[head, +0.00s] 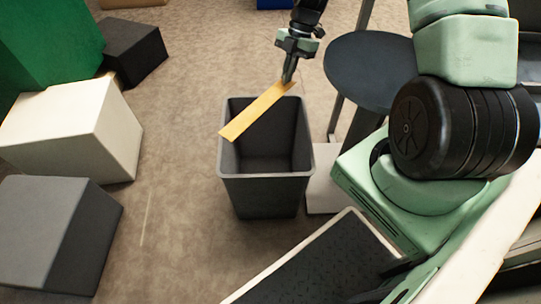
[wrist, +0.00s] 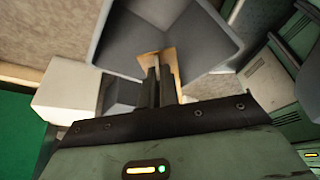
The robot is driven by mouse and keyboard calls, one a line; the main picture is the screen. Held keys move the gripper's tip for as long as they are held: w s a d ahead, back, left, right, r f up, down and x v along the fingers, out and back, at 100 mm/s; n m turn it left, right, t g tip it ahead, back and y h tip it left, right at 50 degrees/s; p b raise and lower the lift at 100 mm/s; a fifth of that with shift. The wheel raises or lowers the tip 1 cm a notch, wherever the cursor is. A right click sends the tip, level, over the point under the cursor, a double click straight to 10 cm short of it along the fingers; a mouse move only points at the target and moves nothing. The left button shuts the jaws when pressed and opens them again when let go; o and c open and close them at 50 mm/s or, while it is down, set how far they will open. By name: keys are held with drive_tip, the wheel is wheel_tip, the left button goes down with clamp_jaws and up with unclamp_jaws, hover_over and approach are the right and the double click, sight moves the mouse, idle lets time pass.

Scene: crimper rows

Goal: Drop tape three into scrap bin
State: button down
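A tan strip of tape (head: 256,111) hangs tilted above the dark grey bin (head: 266,190) in the head view. My gripper (head: 289,78) is shut on the strip's upper right end, over the far rim of the bin. In the wrist view, my gripper's fingers (wrist: 160,88) are close together with the tape (wrist: 172,62) between and behind them. The bin (wrist: 228,30) opens beyond them. The bin's inside looks empty where it shows; part of it is hidden by the strip. I cannot read any number on the tape.
A dark round stool seat (head: 371,70) stands right of the bin. White (head: 75,130), grey (head: 50,235) and black (head: 135,50) blocks stand at the left, with a green one (head: 50,40) behind. A black treaded plate (head: 325,265) lies in front. Carpet between blocks and bin is clear.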

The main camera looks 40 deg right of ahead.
sight(288, 85)
drive_tip(key=shift+w+d, duration=0.15)
drive_tip(key=shift+d, duration=0.1)
drive_tip(key=shift+f, duration=0.2)
wheel_tip(288, 85, down, 6)
drive_tip(key=b, duration=0.5)
drive_tip(key=shift+r, duration=0.25)
drive_tip(key=c, duration=1.6)
unclamp_jaws()
drive_tip(key=shift+o, duration=0.2)
drive_tip(key=p+v, duration=0.5)
drive_tip(key=v, duration=1.2)
drive_tip(key=shift+r, duration=0.15)
